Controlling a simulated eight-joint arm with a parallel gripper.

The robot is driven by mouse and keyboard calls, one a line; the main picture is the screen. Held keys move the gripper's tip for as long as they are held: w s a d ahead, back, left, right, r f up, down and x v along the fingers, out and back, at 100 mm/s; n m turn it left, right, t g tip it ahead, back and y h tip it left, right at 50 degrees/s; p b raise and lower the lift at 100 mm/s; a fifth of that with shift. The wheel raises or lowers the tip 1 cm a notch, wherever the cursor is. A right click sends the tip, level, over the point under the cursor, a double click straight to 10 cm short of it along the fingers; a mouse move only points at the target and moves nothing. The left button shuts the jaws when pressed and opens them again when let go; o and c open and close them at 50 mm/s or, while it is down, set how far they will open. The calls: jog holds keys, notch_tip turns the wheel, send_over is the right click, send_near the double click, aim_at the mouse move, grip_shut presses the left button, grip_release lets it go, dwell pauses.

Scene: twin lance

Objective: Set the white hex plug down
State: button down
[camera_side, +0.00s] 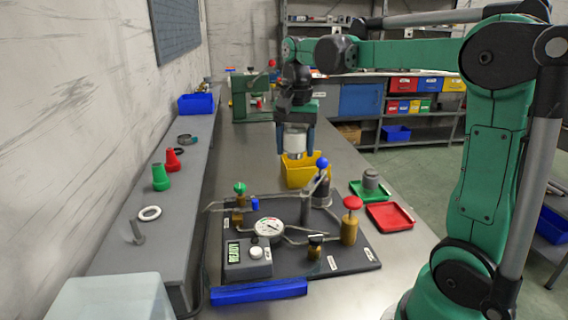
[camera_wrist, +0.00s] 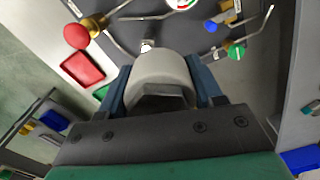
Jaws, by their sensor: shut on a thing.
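The white hex plug (camera_side: 294,139) is a pale, thick cylinder held up in the air between the blue fingers of my gripper (camera_side: 295,142). In the wrist view the plug (camera_wrist: 162,75) fills the space between the two fingers of my gripper (camera_wrist: 163,88), with a dark hex-shaped part on its near side. My gripper is shut on it. In the side view the plug is in front of or above the yellow bin (camera_side: 300,175); the height between them cannot be told. The plug's lower end is partly hidden by the fingers.
A dark board (camera_side: 345,260) with pipes, a gauge (camera_side: 269,227) and a red-knobbed valve (camera_side: 352,204) lies nearer the side camera. A green tray (camera_side: 368,192) holding a grey part and an empty red tray (camera_side: 390,216) lie to its right. Bare bench shows left of the yellow bin.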

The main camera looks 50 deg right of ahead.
jog(key=w+a+f+n, duration=0.1)
jog(key=w+a+n, duration=0.2)
jog(key=a+n, duration=0.9)
jog(key=d+m, duration=0.3)
jog(key=s+d+m, duration=0.1)
jog(key=d+m, duration=0.2)
jog(key=s+d+m, duration=0.1)
jog(key=d+m, duration=0.2)
jog(key=d, duration=0.1)
jog(key=shift+s+r+m, duration=0.15)
jog(key=shift+r+m, duration=0.15)
jog(key=shift+r, duration=0.1)
jog(key=s+d+m, duration=0.3)
jog(key=d+m, duration=0.4)
jog(key=r+m, duration=0.2)
jog(key=m, duration=1.7)
send_over(389, 217)
notch_tip(389, 217, down, 20)
jog(key=shift+w+r, duration=0.1)
jog(key=shift+r, duration=0.05)
